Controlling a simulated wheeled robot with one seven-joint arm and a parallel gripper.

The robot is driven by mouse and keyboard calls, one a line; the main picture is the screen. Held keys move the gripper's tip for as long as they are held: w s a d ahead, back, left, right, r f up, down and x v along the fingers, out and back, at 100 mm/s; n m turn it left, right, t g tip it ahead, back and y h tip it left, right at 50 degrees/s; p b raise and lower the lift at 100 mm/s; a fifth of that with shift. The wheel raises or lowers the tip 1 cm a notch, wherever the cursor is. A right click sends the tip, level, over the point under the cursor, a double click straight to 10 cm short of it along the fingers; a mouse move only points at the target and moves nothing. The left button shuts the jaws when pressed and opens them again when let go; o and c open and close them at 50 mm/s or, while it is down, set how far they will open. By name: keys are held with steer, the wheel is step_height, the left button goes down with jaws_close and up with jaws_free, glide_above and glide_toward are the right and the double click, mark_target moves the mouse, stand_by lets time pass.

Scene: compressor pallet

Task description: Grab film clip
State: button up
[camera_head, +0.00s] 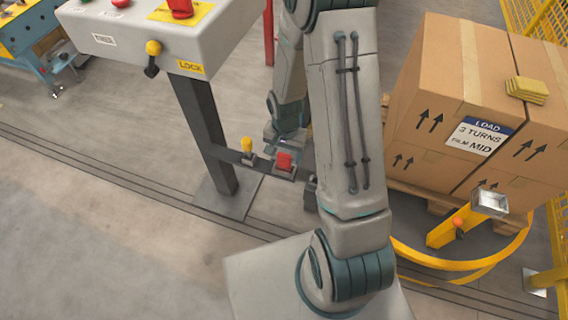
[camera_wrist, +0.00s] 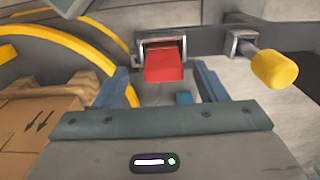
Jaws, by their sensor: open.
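The red block (camera_wrist: 165,66), which looks like the film clip, sits in a grey metal bracket on the crossbar of the control post. It also shows in the head view (camera_head: 284,161). My gripper (camera_wrist: 161,80) is open, its two blue-grey fingers apart to the left and right of the red block's lower end. Nothing is held between them. Whether the fingers touch the block cannot be told. In the head view my gripper (camera_head: 287,139) hangs just above and behind the red block, partly hidden by my arm.
A yellow knob (camera_wrist: 275,68) on its own bracket stands close beside the red block. The grey control box (camera_head: 150,30) is above on a dark post (camera_head: 203,130). Stacked cartons (camera_head: 450,90) on a pallet and a yellow ring (camera_head: 450,264) are at the right.

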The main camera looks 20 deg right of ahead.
mark_target(284, 160)
steer(key=f, duration=0.2)
steer(key=f+b, duration=0.1)
steer(key=f, duration=0.1)
steer(key=shift+w+f, duration=0.1)
steer(key=shift+w, duration=0.15)
steer(key=shift+c, duration=0.3)
steer(key=c, duration=1)
